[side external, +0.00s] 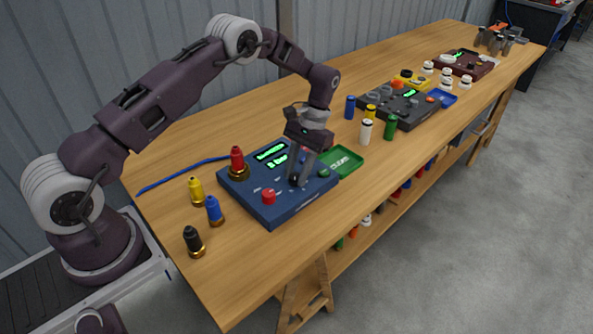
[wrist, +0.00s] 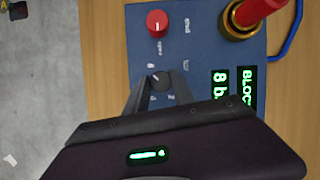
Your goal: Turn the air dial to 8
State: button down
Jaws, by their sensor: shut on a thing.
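A blue control box (side external: 262,203) stands on the bench in the side view. My gripper (side external: 298,178) points down over its right part, with its fingers closed around a small black dial (wrist: 160,77). The dial shows between the fingertips in the wrist view, with a light pointer mark on it. A red knob (wrist: 157,23) sits beside it and also shows in the side view (side external: 268,197). The small labels are too blurred to tell which dial is the air dial. A green display (wrist: 219,90) on the box starts with "8 b"; the rest is hidden by my gripper.
Cylinders and a grey box (side external: 407,105) stand farther back.

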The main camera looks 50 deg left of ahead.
jog(key=shift+m+y, duration=0.5)
jog(key=shift+m, duration=0.6)
jog(key=c, duration=1.1)
grip_release()
jog(key=shift+o, duration=0.2)
jog(key=v, duration=0.7)
jog(key=shift+r, duration=0.15)
